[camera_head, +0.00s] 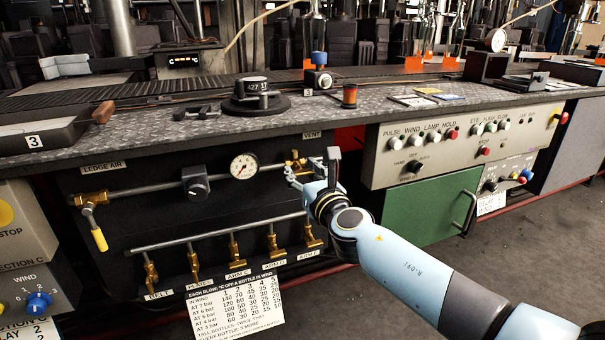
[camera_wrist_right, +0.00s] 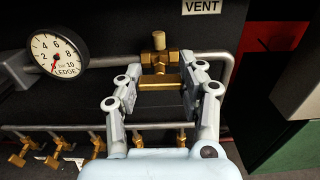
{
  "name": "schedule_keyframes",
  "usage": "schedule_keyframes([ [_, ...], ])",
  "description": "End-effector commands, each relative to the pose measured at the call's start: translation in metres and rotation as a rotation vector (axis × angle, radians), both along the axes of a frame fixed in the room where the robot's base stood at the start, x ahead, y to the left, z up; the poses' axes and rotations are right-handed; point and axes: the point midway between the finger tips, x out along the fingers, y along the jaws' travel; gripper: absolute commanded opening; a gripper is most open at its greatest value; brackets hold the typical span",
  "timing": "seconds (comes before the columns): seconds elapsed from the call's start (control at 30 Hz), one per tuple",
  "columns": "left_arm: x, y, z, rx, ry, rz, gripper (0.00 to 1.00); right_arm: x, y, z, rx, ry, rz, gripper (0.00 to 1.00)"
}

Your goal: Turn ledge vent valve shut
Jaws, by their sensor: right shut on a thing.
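The ledge vent valve is brass; in the head view its body (camera_head: 295,161) shows just left of my right gripper (camera_head: 312,168), under the VENT label (camera_head: 312,134). In the right wrist view the valve body (camera_wrist_right: 158,60) sits on the grey pipe, with a small stem on top. Its brass lever (camera_wrist_right: 160,82) lies crosswise below the body. My right gripper (camera_wrist_right: 165,84) has one finger at each end of the lever and is shut on it. In the head view the fingers partly hide the lever. My left gripper is not in view.
A pressure gauge (camera_head: 244,166) is left of the valve. Below it runs a lower pipe (camera_head: 200,234) with several small brass valves. A yellow-handled valve (camera_head: 99,239) hangs at the left. The ledge (camera_head: 200,130) overhangs this panel; a green door (camera_head: 425,212) is to the right.

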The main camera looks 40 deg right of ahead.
Motion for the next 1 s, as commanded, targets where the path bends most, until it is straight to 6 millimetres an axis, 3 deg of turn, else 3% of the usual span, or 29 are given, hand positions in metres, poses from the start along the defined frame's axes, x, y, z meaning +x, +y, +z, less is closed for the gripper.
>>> schedule_keyframes([
  [0.27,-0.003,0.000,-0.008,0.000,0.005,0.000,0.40,0.000,0.000,-0.002,0.143,-0.034,0.000,0.06],
  [0.8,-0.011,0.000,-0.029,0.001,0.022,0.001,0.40,0.000,0.000,-0.003,0.632,-0.151,0.000,0.06],
  [1.0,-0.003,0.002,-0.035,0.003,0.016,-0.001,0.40,-0.001,0.000,-0.003,0.818,-0.196,-0.001,0.06],
])
